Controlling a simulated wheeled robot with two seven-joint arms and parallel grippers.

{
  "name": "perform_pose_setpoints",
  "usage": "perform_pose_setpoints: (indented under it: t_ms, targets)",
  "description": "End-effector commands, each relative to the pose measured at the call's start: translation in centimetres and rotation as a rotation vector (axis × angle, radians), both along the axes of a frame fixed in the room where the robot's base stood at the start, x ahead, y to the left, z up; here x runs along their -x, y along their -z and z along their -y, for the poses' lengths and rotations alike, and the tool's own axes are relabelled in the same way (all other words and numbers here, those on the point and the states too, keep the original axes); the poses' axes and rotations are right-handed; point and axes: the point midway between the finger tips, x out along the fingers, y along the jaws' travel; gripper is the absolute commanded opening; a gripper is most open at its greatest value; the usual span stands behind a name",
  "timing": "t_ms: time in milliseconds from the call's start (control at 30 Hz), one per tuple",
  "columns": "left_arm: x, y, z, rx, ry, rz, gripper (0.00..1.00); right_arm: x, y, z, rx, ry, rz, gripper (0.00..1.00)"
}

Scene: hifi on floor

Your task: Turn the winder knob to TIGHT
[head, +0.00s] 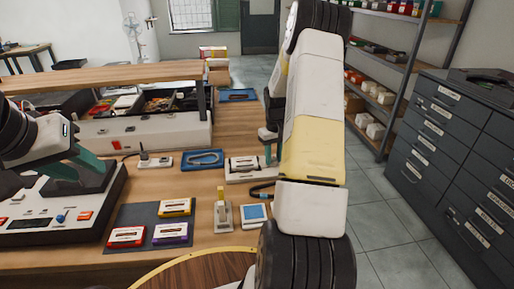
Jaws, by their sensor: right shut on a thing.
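The winder (240,176) is a low white unit with a dark cassette-like part on top, at the right side of the wooden table. My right gripper (268,156) is at the winder's right end, pointing down, shut on the winder knob. The knob itself is hidden by the fingers and my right arm, so its setting cannot be read. My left gripper (82,172) has teal fingers and hangs over the white deck with buttons (52,225) at the left. Its fingers overlap in view, so their opening cannot be told.
Red, yellow and purple cassettes lie on a dark mat (152,238). A blue tray (203,160), a small stand (222,217) and a white-and-blue item (254,215) are near the winder. A raised wooden shelf (110,76) stands behind. Dark drawers (440,150) stand right, across open floor.

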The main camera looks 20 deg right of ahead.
Motion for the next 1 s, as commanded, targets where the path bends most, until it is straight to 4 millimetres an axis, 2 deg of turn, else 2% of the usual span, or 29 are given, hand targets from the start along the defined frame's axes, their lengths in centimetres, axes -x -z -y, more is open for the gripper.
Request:
perform_pose_setpoints:
  t_ms: [700,1000]
  targets:
    - [0.0,0.0,0.0,0.0,0.0,0.0,0.36,-0.02,-0.02,0.0,0.002,0.679,0.001,0.0]
    - [0.0,0.0,0.0,0.0,0.0,0.0,0.36,-0.02,0.0,-0.01,0.0,0.917,0.0,0.0]
